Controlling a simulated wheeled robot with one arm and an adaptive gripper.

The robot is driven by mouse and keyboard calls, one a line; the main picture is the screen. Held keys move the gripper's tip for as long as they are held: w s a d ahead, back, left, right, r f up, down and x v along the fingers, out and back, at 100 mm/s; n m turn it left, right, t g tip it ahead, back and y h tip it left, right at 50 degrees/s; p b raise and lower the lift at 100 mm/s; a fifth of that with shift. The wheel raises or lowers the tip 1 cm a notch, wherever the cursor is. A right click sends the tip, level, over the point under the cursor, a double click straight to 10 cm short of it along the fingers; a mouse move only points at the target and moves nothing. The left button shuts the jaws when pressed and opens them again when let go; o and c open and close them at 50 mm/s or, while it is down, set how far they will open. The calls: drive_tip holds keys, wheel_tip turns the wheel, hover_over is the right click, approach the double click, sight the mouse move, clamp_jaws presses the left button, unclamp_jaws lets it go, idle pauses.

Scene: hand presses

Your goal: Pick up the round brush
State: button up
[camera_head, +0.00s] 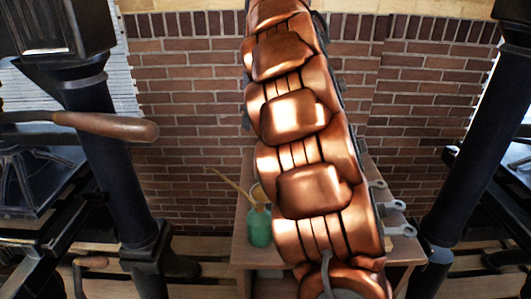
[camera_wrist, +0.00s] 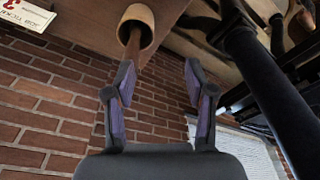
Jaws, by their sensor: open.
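In the wrist view my gripper (camera_wrist: 158,75) is open, with nothing between its two fingers. Just beyond the left fingertip is a tan, round-rimmed cup-like piece (camera_wrist: 146,14) with a brown stick (camera_wrist: 132,48) coming out of it. The stick may be the round brush's handle; I cannot tell for sure. It runs close to the left finger, and I cannot tell whether they touch. In the head view a green container (camera_head: 259,229) stands on a wooden table, with a thin yellowish stick (camera_head: 233,183) rising to its left. My gripper is not clearly visible there.
The wooden table (camera_head: 242,252) stands against a brick wall (camera_head: 190,110). Black presses stand left (camera_head: 110,130) and right (camera_head: 470,150). Metal pieces (camera_head: 402,231) lie at the table's right side. In the wrist view a white lettered sign (camera_wrist: 28,12) shows at upper left.

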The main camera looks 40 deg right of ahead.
drive_tip(key=shift+w+d+f+n, duration=0.1)
drive_tip(key=shift+w+d+n, duration=0.25)
drive_tip(key=shift+d, duration=0.35)
drive_tip(key=shift+w+d+r+n, duration=0.1)
drive_tip(key=shift+w+d+n, duration=0.25)
drive_tip(key=shift+d, duration=0.4)
drive_tip(key=shift+w+d+f+n, duration=0.1)
drive_tip(key=shift+w+d+n, duration=0.25)
drive_tip(key=shift+d, duration=0.35)
drive_tip(key=shift+w+f+b, duration=0.15)
drive_tip(key=shift+f+b, duration=0.8)
drive_tip(key=shift+f, duration=0.4)
drive_tip(key=shift+w+d+f+p, duration=0.15)
drive_tip(key=shift+w+f, duration=0.1)
drive_tip(key=shift+f, duration=1)
drive_tip(key=shift+w+a+f+p, duration=0.15)
drive_tip(key=shift+w+f, duration=0.1)
drive_tip(key=shift+f, duration=1)
drive_tip(key=shift+d, duration=0.1)
clamp_jaws()
